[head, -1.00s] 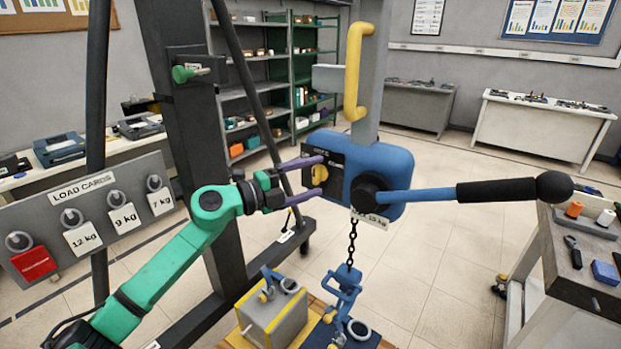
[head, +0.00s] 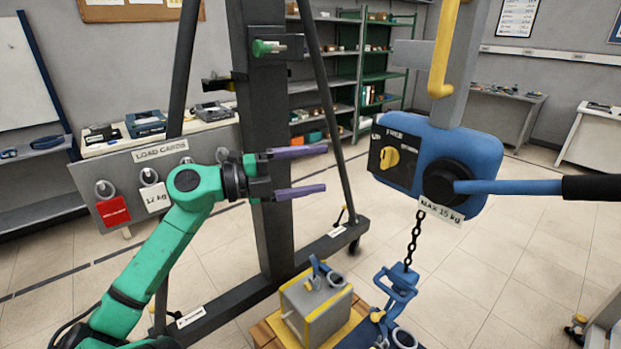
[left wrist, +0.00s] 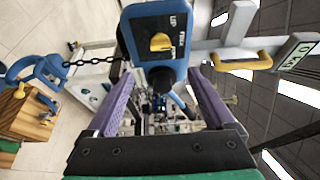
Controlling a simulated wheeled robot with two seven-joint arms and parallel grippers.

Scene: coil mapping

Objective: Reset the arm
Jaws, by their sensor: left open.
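My left arm is green and comes in from the left in the head view. Its gripper (head: 308,171) has two purple fingers that are open, with nothing between them. The fingers point right toward the blue hoist body (head: 455,150) and stop short of its yellow knob (head: 390,157). In the left wrist view the open gripper (left wrist: 165,95) faces the hoist body (left wrist: 158,38) and its yellow knob (left wrist: 160,42), with a gap between. My right gripper does not show in either view.
A load card board (head: 150,150) stands behind my left arm. A dark upright post (head: 262,120) is behind the gripper. A chain with a blue hook (head: 398,285) hangs under the hoist, beside a grey block (head: 315,312). A blue lever (head: 515,187) sticks out right.

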